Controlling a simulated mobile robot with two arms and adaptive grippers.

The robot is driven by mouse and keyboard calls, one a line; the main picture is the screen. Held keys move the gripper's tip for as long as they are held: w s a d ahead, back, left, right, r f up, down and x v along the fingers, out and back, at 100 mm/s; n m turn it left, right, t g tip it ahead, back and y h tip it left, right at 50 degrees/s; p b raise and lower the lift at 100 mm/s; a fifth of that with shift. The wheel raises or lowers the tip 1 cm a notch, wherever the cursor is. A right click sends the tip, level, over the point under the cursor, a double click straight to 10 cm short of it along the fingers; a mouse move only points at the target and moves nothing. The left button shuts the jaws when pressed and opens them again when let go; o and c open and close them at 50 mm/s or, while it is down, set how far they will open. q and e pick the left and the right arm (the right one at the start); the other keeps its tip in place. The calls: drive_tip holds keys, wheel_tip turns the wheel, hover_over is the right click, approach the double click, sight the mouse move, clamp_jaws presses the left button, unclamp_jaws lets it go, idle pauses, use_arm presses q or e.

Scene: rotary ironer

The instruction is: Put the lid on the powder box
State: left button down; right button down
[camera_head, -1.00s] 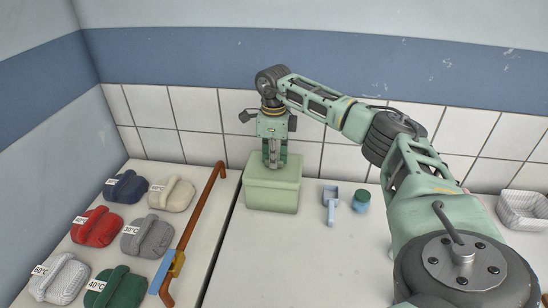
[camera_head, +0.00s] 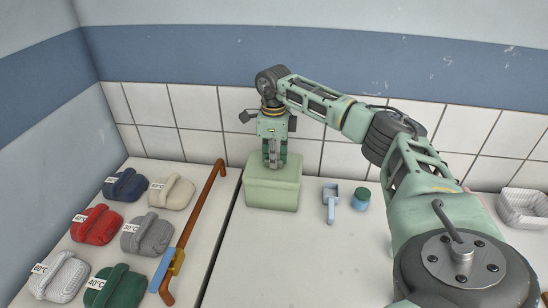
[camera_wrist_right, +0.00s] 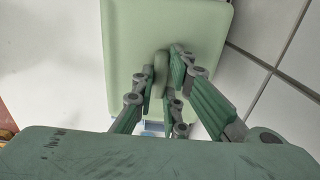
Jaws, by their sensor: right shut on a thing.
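The pale green powder box (camera_head: 271,194) stands on the white counter near the back wall, with its lid (camera_head: 288,171) lying on top. The lid seems level and in line with the box; whether it is fully seated I cannot tell. My right gripper (camera_head: 275,163) points straight down over the lid. It is shut on the lid's small handle; in the right wrist view the handle (camera_wrist_right: 161,68) stands between the fingers and the lid (camera_wrist_right: 130,35) fills the upper middle. My left gripper is not in view.
A blue scoop (camera_head: 331,203) and a small teal-lidded jar (camera_head: 361,200) stand right of the box. A brown rail (camera_head: 200,217) and several labelled cloth bundles (camera_head: 96,226) lie to the left. A white basket (camera_head: 524,209) is at far right. The front counter is clear.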

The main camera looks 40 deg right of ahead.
drive_tip(key=shift+f, duration=0.25)
drive_tip(key=c, duration=1.7)
unclamp_jaws()
drive_tip(key=shift+o, duration=0.6)
drive_tip(key=o, duration=0.4)
